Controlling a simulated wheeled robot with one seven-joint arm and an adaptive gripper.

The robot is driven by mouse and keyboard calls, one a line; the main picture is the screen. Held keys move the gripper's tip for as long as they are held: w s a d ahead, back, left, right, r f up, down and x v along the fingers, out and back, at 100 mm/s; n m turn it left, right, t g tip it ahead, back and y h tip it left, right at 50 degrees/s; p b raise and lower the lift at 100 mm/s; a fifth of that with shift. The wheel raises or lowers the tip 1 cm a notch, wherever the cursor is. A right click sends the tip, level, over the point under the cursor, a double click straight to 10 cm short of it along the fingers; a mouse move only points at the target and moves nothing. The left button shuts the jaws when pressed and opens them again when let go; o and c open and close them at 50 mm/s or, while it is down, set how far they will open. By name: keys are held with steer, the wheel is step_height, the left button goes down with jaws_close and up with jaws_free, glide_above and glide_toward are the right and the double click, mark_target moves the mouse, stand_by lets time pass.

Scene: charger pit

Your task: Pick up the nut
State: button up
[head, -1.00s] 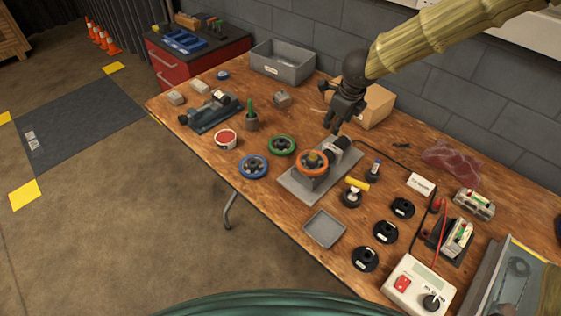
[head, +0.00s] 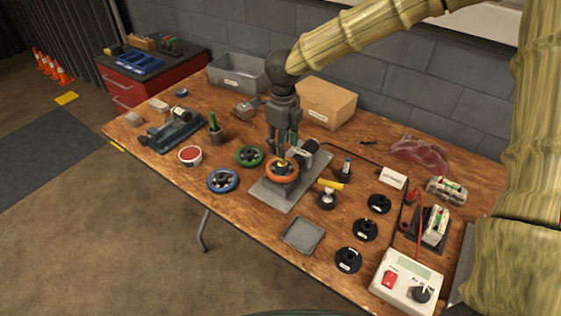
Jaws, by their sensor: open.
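A small brass-coloured nut (head: 283,162) shows at the centre of the orange handwheel (head: 270,174), which is mounted on a machine with a grey base plate (head: 262,193). My gripper (head: 283,150) points straight down just above the wheel hub, with its fingers apart over the nut. The fingers partly hide the hub, and I cannot tell whether they touch the nut.
A green wheel (head: 249,156) and a blue wheel (head: 223,180) lie to the left. A motor (head: 304,155) sits close right of the orange wheel. A grey tray (head: 303,235) lies in front. A cardboard box (head: 328,104) and grey bin (head: 237,73) stand behind.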

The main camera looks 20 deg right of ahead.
mark_target(284, 164)
steer(key=shift+s+d+f+p, duration=0.1)
steer(key=shift+s+f+p, duration=0.1)
steer(key=shift+f, duration=1.2)
steer(key=shift+s+f+p, duration=0.1)
steer(key=shift+f+p, duration=0.1)
steer(key=shift+f, duration=1.15)
steer(key=c, duration=0.9)
